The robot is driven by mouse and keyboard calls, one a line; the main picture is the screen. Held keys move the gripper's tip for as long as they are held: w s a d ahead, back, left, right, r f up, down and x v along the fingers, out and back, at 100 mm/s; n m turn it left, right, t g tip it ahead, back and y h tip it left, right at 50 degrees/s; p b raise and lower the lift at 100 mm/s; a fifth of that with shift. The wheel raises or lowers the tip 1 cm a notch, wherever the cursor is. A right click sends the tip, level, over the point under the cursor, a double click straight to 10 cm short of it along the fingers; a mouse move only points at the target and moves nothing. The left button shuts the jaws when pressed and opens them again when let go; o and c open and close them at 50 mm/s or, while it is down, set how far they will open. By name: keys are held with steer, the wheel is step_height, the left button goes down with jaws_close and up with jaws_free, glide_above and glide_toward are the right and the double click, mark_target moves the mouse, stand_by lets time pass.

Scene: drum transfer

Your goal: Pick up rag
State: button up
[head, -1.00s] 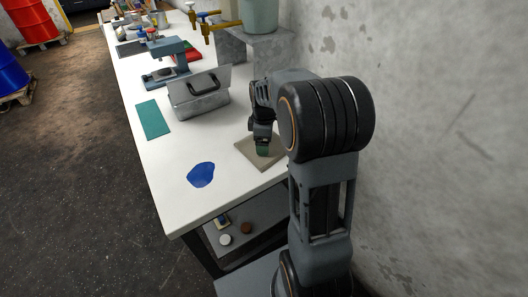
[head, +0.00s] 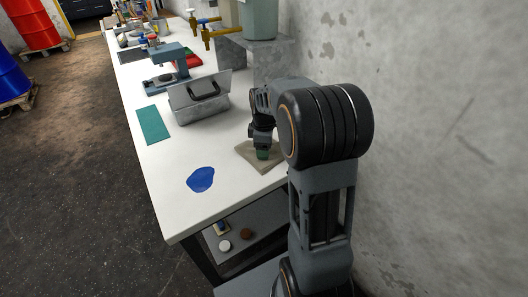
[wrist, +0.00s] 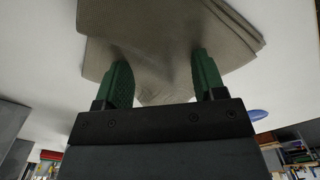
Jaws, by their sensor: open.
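The rag is a folded grey-beige cloth (head: 244,149) lying on the white bench near its front right, partly hidden by my arm. It also fills the top of the wrist view (wrist: 160,45), where its layered edge shows at the right. My gripper (head: 263,154) points down at the rag. In the wrist view its two green fingers (wrist: 163,72) stand apart, with cloth bunched up in a ridge between them. The fingertips reach the cloth; I cannot tell whether both press on it.
A blue flat patch (head: 200,180) lies left of the rag on the white bench (head: 190,215). A grey metal toolbox (head: 200,108) and a teal mat (head: 154,124) are behind it. The wall (head: 440,120) is close on the right.

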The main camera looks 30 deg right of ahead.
steer(key=shift+s+f, duration=0.1)
steer(key=shift+f, duration=0.3)
steer(key=c, duration=0.9)
steer(key=shift+r, duration=0.15)
jaws_close()
step_height(320, 180, up, 12)
steer(key=p, duration=0.9)
steer(key=shift+w+p, duration=0.2)
steer(key=shift+p, duration=0.15)
step_height(320, 180, up, 9)
steer(key=p, duration=0.7)
